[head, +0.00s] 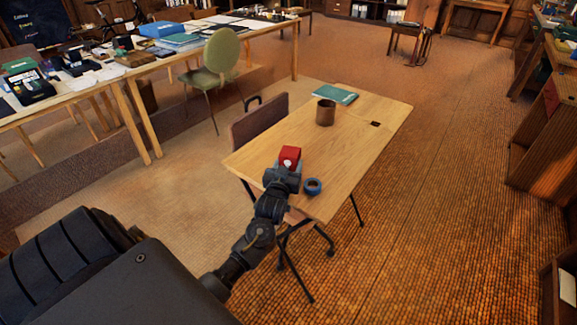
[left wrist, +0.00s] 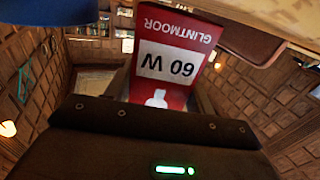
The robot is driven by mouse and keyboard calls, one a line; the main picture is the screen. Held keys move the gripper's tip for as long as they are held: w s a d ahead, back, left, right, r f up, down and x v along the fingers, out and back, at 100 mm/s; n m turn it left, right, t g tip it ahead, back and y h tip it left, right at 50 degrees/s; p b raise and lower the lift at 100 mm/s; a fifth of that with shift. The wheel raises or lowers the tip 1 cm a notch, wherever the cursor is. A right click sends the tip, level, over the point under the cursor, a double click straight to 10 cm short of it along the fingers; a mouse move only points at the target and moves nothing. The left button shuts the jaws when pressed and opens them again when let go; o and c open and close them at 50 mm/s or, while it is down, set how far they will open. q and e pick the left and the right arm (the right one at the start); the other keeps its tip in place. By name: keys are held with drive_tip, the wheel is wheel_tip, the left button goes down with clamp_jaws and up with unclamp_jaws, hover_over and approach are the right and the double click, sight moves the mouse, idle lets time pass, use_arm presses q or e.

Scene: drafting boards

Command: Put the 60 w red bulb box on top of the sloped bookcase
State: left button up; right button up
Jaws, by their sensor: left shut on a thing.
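The red 60 W bulb box (head: 290,155) shows above the near end of the small wooden table. In the left wrist view the box (left wrist: 172,62) fills the middle, its "60 W" label and "GLINTMOOR" name upside down. My left gripper (head: 286,170) is shut on the box. I cannot tell whether the box touches the table or hangs just above it. A wooden bookcase with a slanting top (head: 545,130) stands at the right; it looks like the sloped bookcase. My right gripper is not in view.
The small table (head: 285,140) carries a blue tape roll (head: 313,186) right of my gripper, a brown cup (head: 325,112) and a teal book (head: 335,94). A chair (head: 260,122) stands at its left side. Open floor (head: 440,170) lies between table and bookcase.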

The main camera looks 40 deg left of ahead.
use_arm(q)
drive_tip(key=shift+f, duration=0.2)
drive_tip(key=shift+f, duration=0.1)
drive_tip(key=o, duration=1)
